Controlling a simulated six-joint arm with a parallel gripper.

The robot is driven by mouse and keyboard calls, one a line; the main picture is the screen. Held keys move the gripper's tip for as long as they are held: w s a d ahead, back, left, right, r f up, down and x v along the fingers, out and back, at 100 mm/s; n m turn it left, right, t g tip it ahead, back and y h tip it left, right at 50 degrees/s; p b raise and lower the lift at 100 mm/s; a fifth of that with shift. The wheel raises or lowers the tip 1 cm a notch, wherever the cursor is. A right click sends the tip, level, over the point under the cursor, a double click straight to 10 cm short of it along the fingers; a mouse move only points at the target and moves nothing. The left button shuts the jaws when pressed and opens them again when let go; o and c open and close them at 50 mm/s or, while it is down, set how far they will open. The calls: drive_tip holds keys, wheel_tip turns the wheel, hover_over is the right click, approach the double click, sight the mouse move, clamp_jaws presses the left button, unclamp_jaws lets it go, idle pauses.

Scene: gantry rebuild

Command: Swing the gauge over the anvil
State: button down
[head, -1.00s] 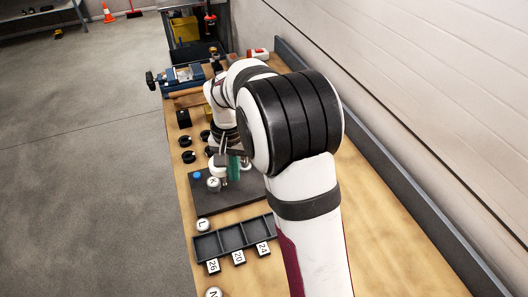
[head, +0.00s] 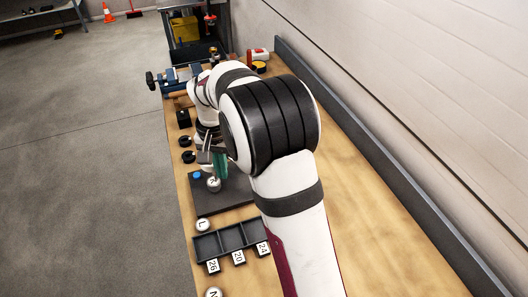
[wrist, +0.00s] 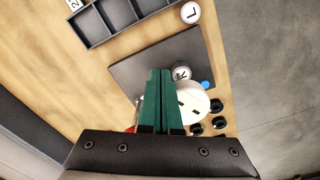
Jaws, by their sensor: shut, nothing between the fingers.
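My gripper (head: 220,168) has green fingers, which are pressed together in the wrist view (wrist: 160,98) with nothing between them. They hang over a dark base plate (head: 235,200), which also shows in the wrist view (wrist: 150,68). A silver knob with a letter (head: 213,184) stands on the plate beside the fingers; the wrist view shows it too (wrist: 182,73). A blue button (head: 197,175) is near it, at the plate's edge. A white round part with dark slots (wrist: 193,102) is partly behind the fingers. I cannot tell which parts are the gauge and the anvil.
A dark compartment tray (head: 222,243) with numbered tags and a silver knob marked L (head: 203,225) lie on the near side. Black knobs (head: 187,156) line the left edge. A blue vice (head: 184,78) stands at the far end. The bench right of my arm is clear.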

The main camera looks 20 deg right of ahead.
wheel_tip(320, 180, up, 9)
drive_tip(key=shift+s+d, duration=0.3)
drive_tip(key=shift+d, duration=0.05)
idle(0.7)
drive_tip(key=s+f+y, duration=0.1)
drive_tip(key=s+f, duration=0.1)
drive_tip(key=s, duration=2.8)
drive_tip(key=shift+a+y, duration=0.4)
drive_tip(key=shift+a, duration=0.05)
